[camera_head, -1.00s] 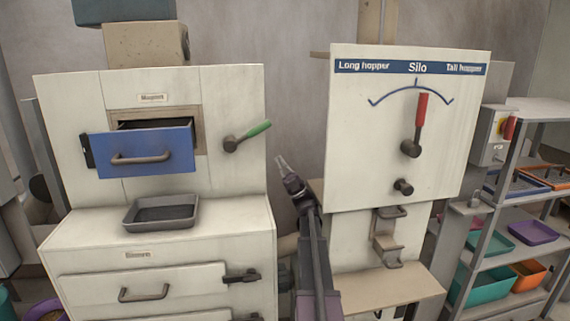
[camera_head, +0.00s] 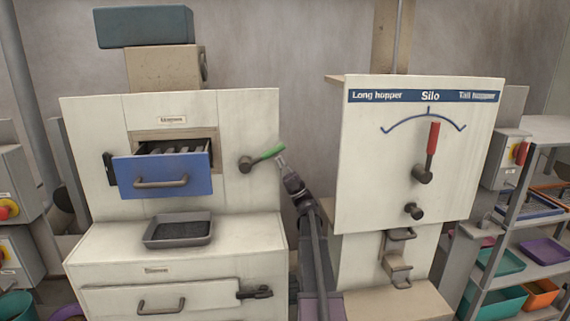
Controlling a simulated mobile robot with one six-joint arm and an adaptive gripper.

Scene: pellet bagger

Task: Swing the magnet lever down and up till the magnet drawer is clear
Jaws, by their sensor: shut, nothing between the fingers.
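The magnet lever (camera_head: 264,157) has a green handle and a dark pivot on the cabinet face, right of the drawer. It points right and slightly up. The blue magnet drawer (camera_head: 165,181) is pulled out, with a grey handle on its front. Several pale bars show inside it; whether anything clings to them is too small to tell. My gripper (camera_head: 281,160) is shut and empty. Its tips are at or very near the right end of the green handle; I cannot tell whether they touch.
A grey tray (camera_head: 180,231) with dark material stands on the ledge below the drawer. The silo panel (camera_head: 420,150) with a red-handled lever (camera_head: 432,140) stands to the right, close to my arm. Shelves with coloured bins (camera_head: 545,251) stand at far right.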

